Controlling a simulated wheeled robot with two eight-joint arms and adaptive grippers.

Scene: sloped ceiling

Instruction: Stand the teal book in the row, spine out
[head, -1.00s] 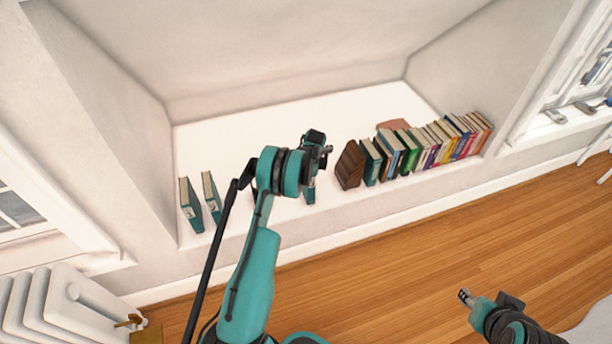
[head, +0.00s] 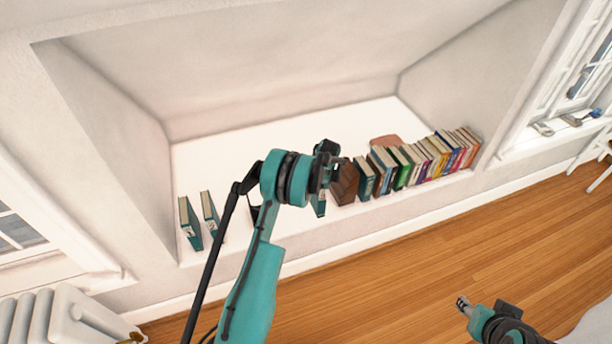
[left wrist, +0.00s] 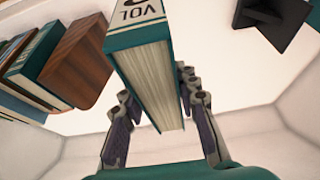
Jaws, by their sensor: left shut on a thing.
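My left gripper (head: 328,160) is shut on a teal book (head: 319,206) at the white ledge, just left of the brown wooden bookend (head: 344,186). In the left wrist view the teal book (left wrist: 155,80) is between the two fingers, its page edges and a white label reading "VOL" showing. The row of books (head: 415,163) stands right of the bookend, spines facing the room. My arm hides part of the held book in the head view; whether its lower edge touches the ledge I cannot tell. My right gripper (head: 463,304) hangs over the floor, away from the ledge.
A dark object (left wrist: 272,22) stands beyond a gap beside the held book. The ledge (head: 260,140) is bare behind my arm.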

